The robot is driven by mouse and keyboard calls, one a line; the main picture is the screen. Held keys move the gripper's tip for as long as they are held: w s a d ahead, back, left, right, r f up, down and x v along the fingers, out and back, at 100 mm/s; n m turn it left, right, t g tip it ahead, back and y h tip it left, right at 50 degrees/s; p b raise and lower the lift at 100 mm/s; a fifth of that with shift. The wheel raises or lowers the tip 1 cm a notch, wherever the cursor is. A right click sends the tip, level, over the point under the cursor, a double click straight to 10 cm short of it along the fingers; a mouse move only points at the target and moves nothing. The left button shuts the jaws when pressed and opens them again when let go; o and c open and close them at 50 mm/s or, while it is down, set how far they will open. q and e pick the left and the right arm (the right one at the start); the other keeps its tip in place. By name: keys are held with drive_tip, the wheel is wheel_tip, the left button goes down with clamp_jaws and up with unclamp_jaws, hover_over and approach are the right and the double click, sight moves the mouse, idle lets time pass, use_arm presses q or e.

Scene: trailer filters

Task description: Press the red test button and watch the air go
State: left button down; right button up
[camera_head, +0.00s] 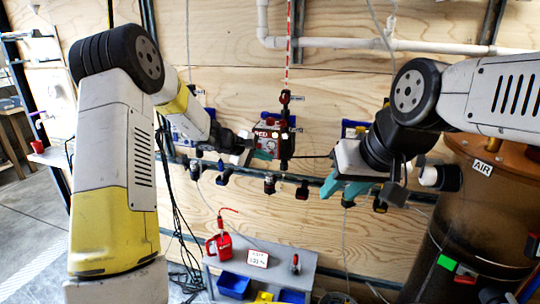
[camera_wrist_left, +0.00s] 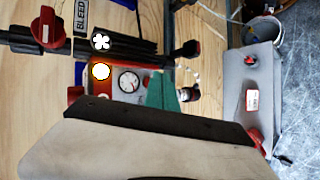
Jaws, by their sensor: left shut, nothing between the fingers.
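A red panel box (camera_head: 268,136) with a round gauge and pale lights is mounted on the plywood wall, in the middle of the head view. In the left wrist view the box shows its gauge (camera_wrist_left: 129,82), a bright yellow-rimmed light (camera_wrist_left: 101,71) and a white four-lobed shape (camera_wrist_left: 101,41). I cannot pick out the test button for certain. My left gripper (camera_head: 262,155) is shut and empty, its teal tip at the box's lower edge; the tip (camera_wrist_left: 162,90) also shows beside the gauge. I cannot tell whether it touches. My right gripper (camera_head: 342,188) is to the right, apart from the box, its teal fingers spread.
A dark rail with several fittings runs below the box. A brown tank (camera_head: 470,230) labelled AIR stands at right. A red knob (camera_wrist_left: 46,28) sits by a BLEED label.

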use_arm(q)
drive_tip(key=shift+s+a, duration=0.1)
drive_tip(key=shift+s, duration=0.1)
drive_tip(key=shift+s, duration=0.1)
drive_tip(key=shift+s+a, duration=0.25)
drive_tip(key=shift+s, duration=0.5)
drive_tip(key=shift+s+a, duration=0.3)
drive_tip(key=shift+s, duration=0.5)
drive_tip(key=shift+s+a, duration=0.25)
drive_tip(key=shift+s, duration=0.5)
drive_tip(key=s+a+r+m+g+y, duration=0.1)
drive_tip(key=s+r+m, duration=0.2)
drive_tip(key=s+r, duration=0.4)
drive_tip(key=s+r+m+g, duration=0.1)
drive_tip(key=s+r+m, duration=0.25)
drive_tip(key=s, duration=0.55)
drive_tip(key=s+a+r+m+y, duration=0.1)
drive_tip(key=s+a+y, duration=0.2)
drive_tip(key=s+a, duration=0.3)
drive_tip(key=s+a+r+m+t+y, duration=0.1)
drive_tip(key=s+a, duration=0.5)
drive_tip(key=s, duration=0.6)
drive_tip(key=shift+m+y, duration=0.45)
drive_tip(key=shift+y, duration=0.55)
